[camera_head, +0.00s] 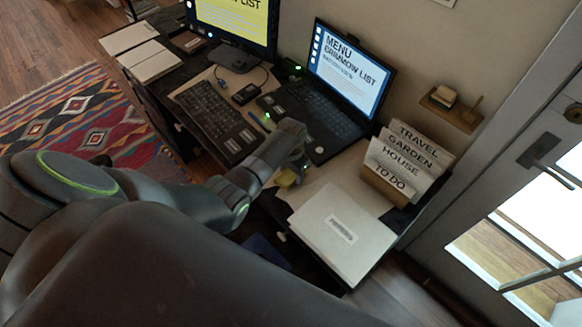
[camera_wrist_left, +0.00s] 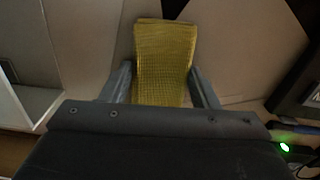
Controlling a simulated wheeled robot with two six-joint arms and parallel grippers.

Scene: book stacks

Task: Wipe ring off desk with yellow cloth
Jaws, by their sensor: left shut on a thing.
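The yellow cloth (camera_wrist_left: 163,60) is between the fingers of my left gripper (camera_wrist_left: 160,85) in the left wrist view, and the gripper is shut on it. In the head view the left gripper (camera_head: 292,172) is low over the desk (camera_head: 318,180), between the laptop and the white folder, with a small bit of yellow cloth (camera_head: 286,179) showing below it. I cannot tell whether the cloth touches the desk. No ring shows on the desk; the arm and gripper hide part of the surface. My right gripper is not in view.
The open laptop (camera_head: 325,115) stands just behind the gripper. A labelled white folder (camera_head: 340,235) lies in front, and a file holder with cards (camera_head: 405,165) stands at right. A keyboard (camera_head: 215,115), mouse (camera_head: 245,94) and monitor (camera_head: 235,25) are at left.

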